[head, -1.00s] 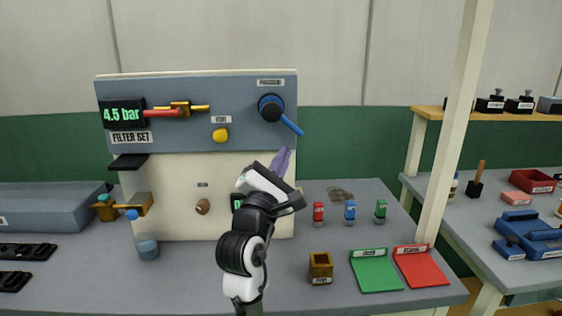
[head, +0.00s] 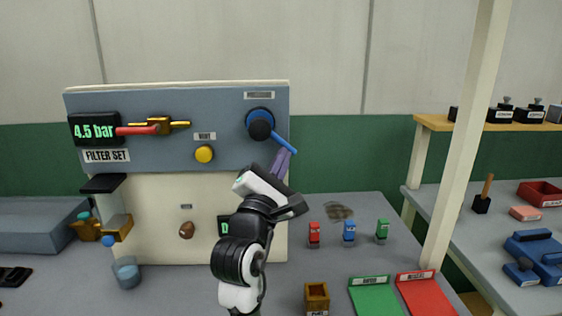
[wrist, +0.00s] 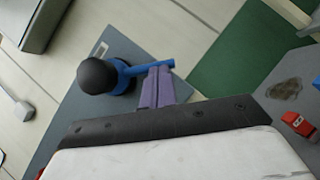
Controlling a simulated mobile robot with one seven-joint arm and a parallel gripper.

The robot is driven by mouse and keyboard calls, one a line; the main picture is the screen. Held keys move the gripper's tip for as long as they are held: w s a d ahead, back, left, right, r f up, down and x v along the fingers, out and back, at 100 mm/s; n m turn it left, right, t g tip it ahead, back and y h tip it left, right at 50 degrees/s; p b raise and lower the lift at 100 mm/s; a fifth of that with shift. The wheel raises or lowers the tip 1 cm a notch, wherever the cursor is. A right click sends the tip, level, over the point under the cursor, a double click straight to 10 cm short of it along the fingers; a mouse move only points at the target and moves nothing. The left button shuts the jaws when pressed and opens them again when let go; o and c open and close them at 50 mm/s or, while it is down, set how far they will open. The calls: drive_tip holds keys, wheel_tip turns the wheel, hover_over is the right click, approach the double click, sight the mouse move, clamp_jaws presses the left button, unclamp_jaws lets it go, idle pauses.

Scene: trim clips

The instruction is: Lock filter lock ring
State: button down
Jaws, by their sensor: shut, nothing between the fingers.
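A blue ring (head: 259,112) with a black round knob in its middle sits at the upper right of the grey panel, under a label I cannot read. Its blue lever (head: 285,142) points down and to the right. In the wrist view the ring (wrist: 122,80) and lever (wrist: 166,64) are close ahead. My gripper (head: 283,160), with purple fingers, is shut and empty just below the lever. In the wrist view the fingertips (wrist: 159,72) are right at the lever; I cannot tell whether they touch it.
The panel also carries a 4.5 bar display (head: 94,131), a red-handled brass valve (head: 165,124) and a yellow button (head: 204,154). A clear cup (head: 127,273) stands lower left. Red, blue and green clips (head: 349,232) and green and red trays (head: 426,297) are on the right. A pale post (head: 465,150) stands there too.

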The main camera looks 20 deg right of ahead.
drive_tip(key=shift+r, duration=0.1)
drive_tip(key=shift+s+d+r+n+t+y+p, duration=0.25)
drive_tip(key=shift+d+r+n+t+y+p, duration=0.3)
drive_tip(key=shift+n+p, duration=0.55)
drive_tip(key=shift+f, duration=0.25)
